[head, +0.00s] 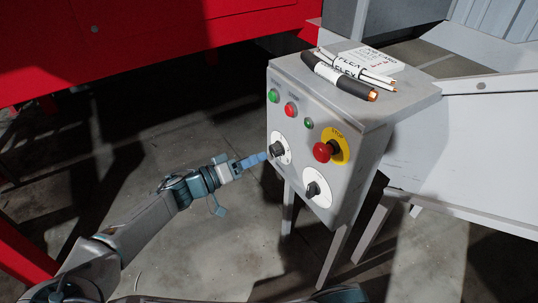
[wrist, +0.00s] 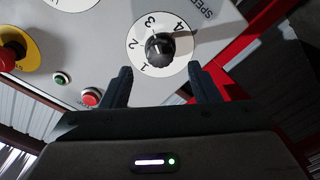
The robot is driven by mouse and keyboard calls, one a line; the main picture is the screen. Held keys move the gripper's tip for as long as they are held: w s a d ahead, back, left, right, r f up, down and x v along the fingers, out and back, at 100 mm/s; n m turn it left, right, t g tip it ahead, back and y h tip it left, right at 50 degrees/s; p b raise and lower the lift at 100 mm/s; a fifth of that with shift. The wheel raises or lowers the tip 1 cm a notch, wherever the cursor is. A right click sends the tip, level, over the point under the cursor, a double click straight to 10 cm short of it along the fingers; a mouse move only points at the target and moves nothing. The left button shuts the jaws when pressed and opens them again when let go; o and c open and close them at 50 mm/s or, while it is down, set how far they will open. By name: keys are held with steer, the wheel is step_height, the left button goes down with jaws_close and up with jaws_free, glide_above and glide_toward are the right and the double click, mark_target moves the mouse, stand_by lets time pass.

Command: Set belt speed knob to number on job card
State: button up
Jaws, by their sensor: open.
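The belt speed knob (wrist: 160,49) is black and sits on a white round dial (wrist: 136,48) marked 1 to 4, with the lettering SPEED beside it. In the head view it is the upper knob (head: 277,148) on the grey control box (head: 340,118). The knob's exact setting is too small to read. My gripper (wrist: 159,78) is open and faces the dial, one finger toward each side of the knob, not closed on it. In the head view my gripper (head: 258,158) is just left of the knob. The job card (head: 372,62) lies on top of the box; its number is not readable.
A second knob (head: 313,189) is below, with a red stop button (head: 323,152) on yellow to the right. Green (head: 273,96) and red (head: 291,110) buttons sit above. Cable pieces (head: 340,76) lie on the box top. Red machinery (head: 130,40) stands behind.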

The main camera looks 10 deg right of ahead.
mark_target(272, 151)
steer(key=x, duration=0.5)
steer(key=shift+d+b, duration=0.1)
steer(key=shift+b, duration=0.3)
steer(key=c, duration=1)
